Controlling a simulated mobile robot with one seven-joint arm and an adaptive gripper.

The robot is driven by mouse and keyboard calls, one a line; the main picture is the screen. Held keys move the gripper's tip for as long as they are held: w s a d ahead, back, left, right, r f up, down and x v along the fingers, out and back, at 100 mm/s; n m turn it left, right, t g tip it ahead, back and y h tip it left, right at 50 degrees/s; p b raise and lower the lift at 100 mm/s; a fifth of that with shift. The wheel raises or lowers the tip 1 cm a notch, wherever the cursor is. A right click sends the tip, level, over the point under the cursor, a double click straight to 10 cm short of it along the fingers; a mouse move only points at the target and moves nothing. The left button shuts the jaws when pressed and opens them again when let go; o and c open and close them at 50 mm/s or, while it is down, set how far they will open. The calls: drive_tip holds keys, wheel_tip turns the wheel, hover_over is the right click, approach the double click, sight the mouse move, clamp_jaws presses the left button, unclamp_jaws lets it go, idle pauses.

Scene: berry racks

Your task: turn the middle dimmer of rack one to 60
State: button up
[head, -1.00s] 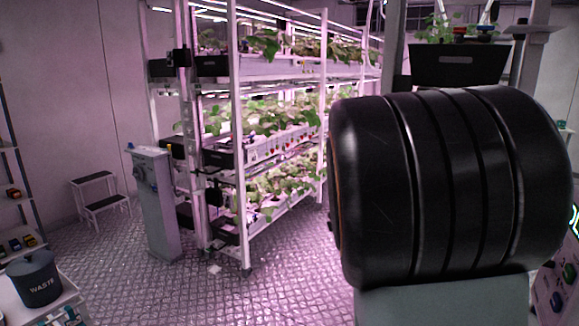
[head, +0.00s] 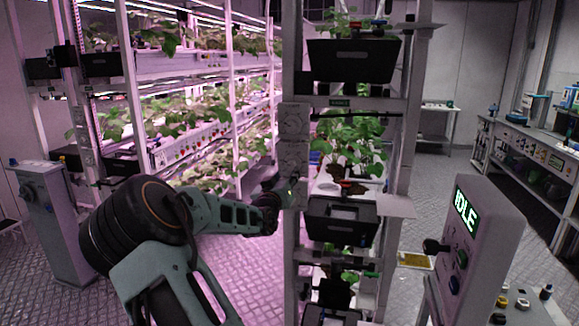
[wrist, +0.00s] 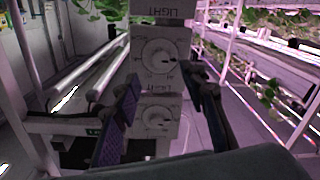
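Rack one's near post carries a column of white dimmer boxes. In the head view the upper box (head: 293,120) and the box below it (head: 291,158) show; my gripper (head: 280,197) is just below them at the post and hides what lies behind it. In the wrist view the LIGHT labels are upside down. One round dial (wrist: 158,57) shows ahead, and another dial (wrist: 157,120) lies between my fingers (wrist: 165,105). The fingers stand wide apart, one on each side, with nothing held. I cannot tell which dial is the middle one, nor read their settings.
The rack holds black planter boxes (head: 352,62) and a lower black crate (head: 341,219). A grey console (head: 478,255) reading IDLE stands at the right. Another grey pedestal (head: 47,215) is at the left. Floor is open between the racks.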

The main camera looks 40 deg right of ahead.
sight(291, 165)
drive_tip(key=p+x, duration=0.1)
drive_tip(key=x, duration=0.7)
drive_tip(key=shift+a+p, duration=0.1)
drive_tip(key=shift+p, duration=0.2)
clamp_jaws()
